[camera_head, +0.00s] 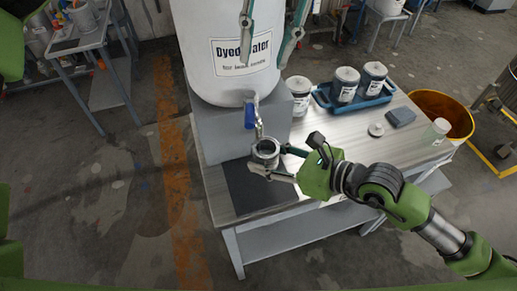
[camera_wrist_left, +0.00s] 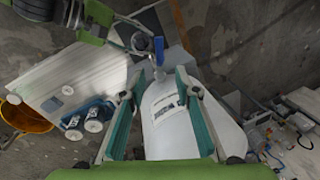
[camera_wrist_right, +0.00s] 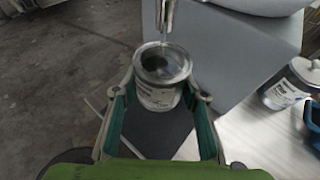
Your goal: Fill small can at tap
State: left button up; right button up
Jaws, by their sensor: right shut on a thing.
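The small can (camera_head: 265,148) is open-topped and upright, with a pale label. It sits between the fingers of my right gripper (camera_head: 272,163), which is shut on it. In the right wrist view the can (camera_wrist_right: 160,98) is just below the metal tap spout (camera_wrist_right: 166,16); its inside looks dark and shiny, and I cannot tell whether it holds water. The tap's blue lever (camera_head: 249,116) hangs at the front of the white "Dyed water" barrel (camera_head: 205,60); it also shows in the left wrist view (camera_wrist_left: 159,49). My left gripper (camera_head: 270,34) is open and empty above the barrel.
The barrel stands on a grey block (camera_head: 215,137) on the metal table (camera_head: 350,135). A dark mat (camera_head: 250,190) lies below the can. A lidded can (camera_head: 299,92) and a blue tray (camera_head: 384,94) with two more are right. An orange bin (camera_head: 440,107) stands beyond.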

aim_at(250, 108)
pick_arm(q)
jog(key=shift+s+d+r, duration=0.1)
jog(key=shift+s+d, duration=0.1)
pick_arm(e)
jog(key=s+d, duration=0.1)
jog(key=d, duration=0.1)
jog(key=s+d, duration=0.1)
jog(key=d, duration=0.1)
jog(key=shift+s+r, duration=0.1)
jog(key=shift+s, duration=0.25)
pick_arm(q)
jog(key=shift+w+a, duration=0.15)
jog(key=shift+c, duration=0.8)
jog(key=c, duration=0.6)
jog(key=shift+f+m, duration=0.2)
jog(key=shift+m, duration=0.1)
grip_shut()
pick_arm(e)
jog(key=shift+w+a, duration=0.15)
jog(key=shift+a, duration=0.1)
pick_arm(q)
notch_tip(250, 108, down, 11)
jog(key=a+m+h, duration=0.1)
jog(key=m+h, duration=0.5)
jog(key=m, duration=1.1)
jog(key=shift+a+f, duration=0.15)
